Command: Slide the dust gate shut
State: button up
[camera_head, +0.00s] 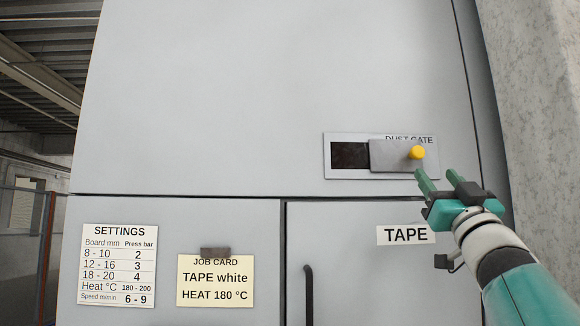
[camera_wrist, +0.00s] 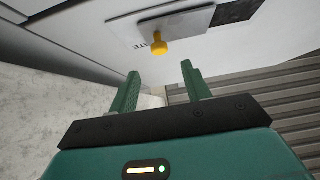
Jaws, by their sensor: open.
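The dust gate (camera_head: 391,155) is a grey sliding plate with a yellow knob (camera_head: 417,153), set in a pale frame (camera_head: 333,184) on the machine's upper panel. The plate sits toward the right, and a dark opening (camera_head: 350,156) shows to its left. My gripper (camera_head: 437,178) is open and empty, just below and right of the knob, apart from it. In the wrist view the gripper's two green fingers (camera_wrist: 159,88) point toward the panel, with the yellow knob (camera_wrist: 159,44) beyond and between them. The gate plate (camera_wrist: 180,24) lies behind the knob.
Below is a door with a dark handle (camera_head: 309,295) and a TAPE label (camera_head: 405,235). A settings sheet (camera_head: 118,266) and a job card (camera_head: 215,282) are on the lower left panel. A concrete wall (camera_head: 530,90) stands close on the right. The panel left of the gate is clear.

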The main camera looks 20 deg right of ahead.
aim_at(419, 156)
jog(key=x, duration=0.7)
jog(key=shift+w+d, duration=0.15)
jog(key=shift+w, duration=0.2)
jog(key=shift+r, duration=0.1)
grip_shut()
